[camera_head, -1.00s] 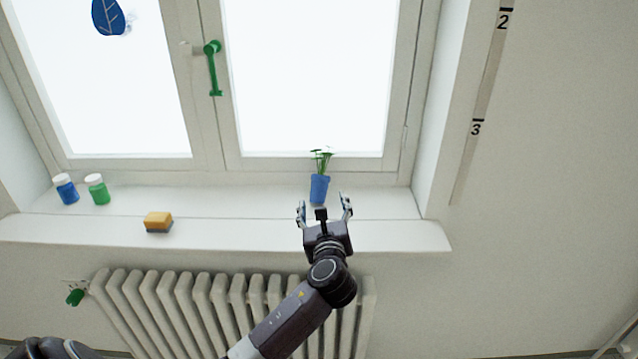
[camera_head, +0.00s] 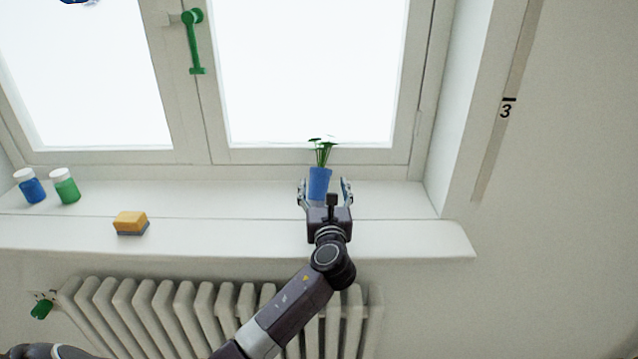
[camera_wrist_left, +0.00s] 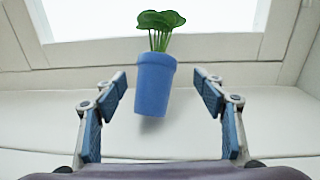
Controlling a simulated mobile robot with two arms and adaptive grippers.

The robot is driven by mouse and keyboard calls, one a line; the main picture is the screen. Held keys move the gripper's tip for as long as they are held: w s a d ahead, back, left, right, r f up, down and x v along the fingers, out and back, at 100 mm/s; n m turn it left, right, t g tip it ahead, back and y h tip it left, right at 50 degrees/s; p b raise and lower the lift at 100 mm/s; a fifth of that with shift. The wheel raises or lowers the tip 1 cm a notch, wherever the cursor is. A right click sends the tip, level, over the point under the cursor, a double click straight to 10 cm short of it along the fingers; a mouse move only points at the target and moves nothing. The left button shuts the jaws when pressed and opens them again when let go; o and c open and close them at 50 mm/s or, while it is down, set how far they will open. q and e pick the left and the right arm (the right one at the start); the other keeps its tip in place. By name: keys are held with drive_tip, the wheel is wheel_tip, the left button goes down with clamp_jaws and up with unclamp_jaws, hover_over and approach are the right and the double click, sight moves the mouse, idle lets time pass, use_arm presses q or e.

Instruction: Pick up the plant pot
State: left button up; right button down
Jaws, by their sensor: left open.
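The plant pot (camera_head: 319,182) is a small blue pot with a green leafy plant, upright on the windowsill. It also shows in the left wrist view (camera_wrist_left: 154,88), between and just ahead of the fingertips. My left gripper (camera_head: 324,187) is open, with one finger to each side of the pot. In the left wrist view the open fingers (camera_wrist_left: 163,92) have visible gaps to the pot on both sides. In the head view the gripper hides the pot's lower part. My right gripper is not seen.
The windowsill (camera_head: 400,235) is clear right of the pot. A yellow sponge (camera_head: 130,222), a green jar (camera_head: 65,187) and a blue jar (camera_head: 30,187) stand on its left part. The window (camera_head: 210,140) is behind, and a radiator (camera_head: 130,315) is below.

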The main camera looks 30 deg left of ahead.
sight(320, 174)
use_arm(q)
drive_tip(key=shift+w+a+r, duration=0.2)
drive_tip(key=shift+w+a, duration=0.1)
drive_tip(key=shift+w, duration=0.05)
drive_tip(key=x, duration=0.5)
drive_tip(key=shift+s+a+f+p, duration=0.1)
drive_tip(key=shift+a+f+p, duration=0.05)
drive_tip(key=shift+p, duration=0.2)
